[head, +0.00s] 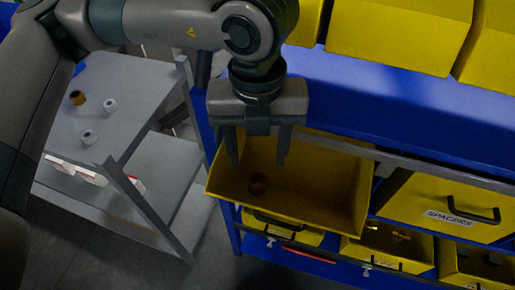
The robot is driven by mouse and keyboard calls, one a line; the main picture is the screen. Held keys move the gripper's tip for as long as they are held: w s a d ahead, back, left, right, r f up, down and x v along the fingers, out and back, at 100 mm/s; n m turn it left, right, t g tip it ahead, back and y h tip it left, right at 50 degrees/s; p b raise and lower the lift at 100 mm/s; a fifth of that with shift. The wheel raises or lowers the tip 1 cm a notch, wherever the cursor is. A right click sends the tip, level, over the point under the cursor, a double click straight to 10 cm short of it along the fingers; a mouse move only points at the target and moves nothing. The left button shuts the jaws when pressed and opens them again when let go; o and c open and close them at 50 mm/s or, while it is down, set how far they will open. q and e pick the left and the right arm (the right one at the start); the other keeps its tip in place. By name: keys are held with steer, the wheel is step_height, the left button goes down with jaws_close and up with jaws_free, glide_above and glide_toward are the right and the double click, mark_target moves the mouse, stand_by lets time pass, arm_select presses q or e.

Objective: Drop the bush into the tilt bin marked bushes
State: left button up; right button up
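My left gripper (258,155) points down over a tilted-out yellow bin (330,190). Its two fingers are spread apart with nothing between them. A small brown round piece, seemingly the bush (257,185), shows below the fingers against the inside of this bin. I cannot tell whether it touches the bin's surface. The bin's front label is not readable from here, so its marking is hidden. My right gripper is not in view.
A grey cart (135,75) at the left carries a brown ring (77,98) and two light grey bushes (110,105). A closed yellow bin marked SPACERS (450,205) is at the right. More yellow bins sit above and below on the blue rack (400,100).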

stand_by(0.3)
arm_select(q)
step_height(320, 180, up, 18)
steer(key=b, duration=0.6)
steer(key=shift+f, duration=0.25)
steer(key=shift+r, duration=0.1)
stand_by(0.8)
